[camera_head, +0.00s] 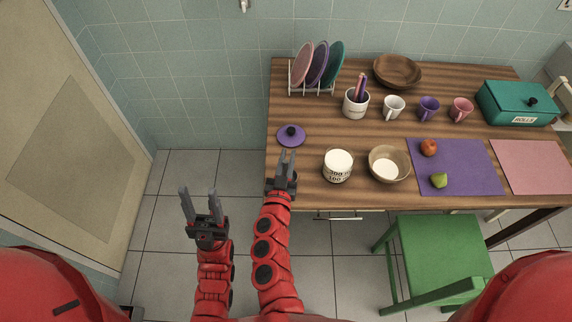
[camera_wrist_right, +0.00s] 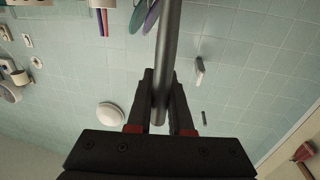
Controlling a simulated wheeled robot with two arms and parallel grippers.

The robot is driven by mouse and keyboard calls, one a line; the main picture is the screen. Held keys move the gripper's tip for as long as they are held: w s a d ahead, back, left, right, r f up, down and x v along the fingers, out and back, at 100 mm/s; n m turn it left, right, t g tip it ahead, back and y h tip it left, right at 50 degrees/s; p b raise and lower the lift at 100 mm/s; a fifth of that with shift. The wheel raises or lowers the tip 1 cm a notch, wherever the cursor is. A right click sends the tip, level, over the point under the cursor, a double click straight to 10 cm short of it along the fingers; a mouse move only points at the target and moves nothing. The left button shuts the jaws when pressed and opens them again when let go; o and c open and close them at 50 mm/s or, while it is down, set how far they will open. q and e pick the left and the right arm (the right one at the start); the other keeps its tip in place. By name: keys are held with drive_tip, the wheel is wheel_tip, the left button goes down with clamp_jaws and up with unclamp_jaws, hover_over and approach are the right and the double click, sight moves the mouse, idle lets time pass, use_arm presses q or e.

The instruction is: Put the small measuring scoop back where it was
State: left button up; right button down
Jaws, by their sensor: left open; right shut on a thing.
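My right gripper (camera_head: 284,168) is at the table's left front edge, left of the white canister (camera_head: 338,172). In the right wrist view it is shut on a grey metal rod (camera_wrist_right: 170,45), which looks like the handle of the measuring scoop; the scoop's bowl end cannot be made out. The canister is uncovered, has dark markings and holds something white. A purple lid (camera_head: 291,139) with a black knob lies behind my right gripper. A brown bowl (camera_head: 401,157) with white contents stands right of the canister. My left gripper (camera_head: 202,204) is open and empty over the floor, left of the table.
A plate rack (camera_head: 312,90), a cup with pencils (camera_head: 355,110), three mugs (camera_head: 394,107), a wooden bowl (camera_head: 397,69) and a teal box (camera_head: 515,103) stand behind. An apple and a pear lie on a purple mat (camera_head: 470,176). A green chair (camera_head: 440,250) stands in front.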

drive_tip(key=w+f+b, duration=0.1)
drive_tip(key=f+b, duration=0.1)
drive_tip(key=w+f+b, duration=0.1)
drive_tip(key=b, duration=0.1)
drive_tip(key=shift+w+a+f, duration=0.1)
drive_tip(key=shift+a+f, duration=0.05)
drive_tip(key=shift+f, duration=0.2)
drive_tip(key=c, duration=0.8)
unclamp_jaws()
